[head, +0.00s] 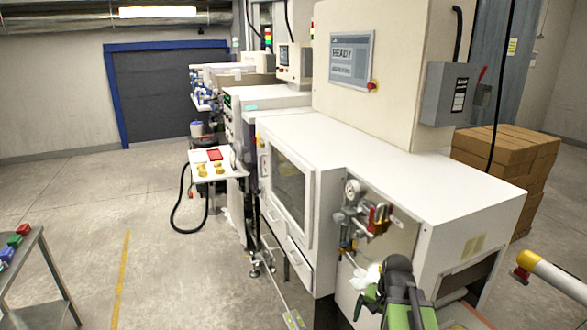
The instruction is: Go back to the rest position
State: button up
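What looks like my arm (402,295), dark grey with green parts, rises from the bottom edge of the head view, right of centre. It stands in front of the near end of the white machine (440,190). Its fingertips cannot be made out, and I cannot tell whether my gripper is open or shut or holds anything. A small white shape beside the arm is too unclear to name.
A valve with a gauge and red lock (375,217) sticks out from the machine close to the arm. A metal table (42,270) is at left.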

jog(key=a+n, duration=0.7)
jog(key=a, duration=0.5)
notch_tip(320, 180, down, 10)
jog(key=s+g+b, duration=0.1)
jog(key=s+b, duration=0.1)
jog(key=b, duration=0.8)
jog(key=shift+h, duration=0.4)
jog(key=shift+a, duration=0.1)
jog(key=shift+c, duration=0.4)
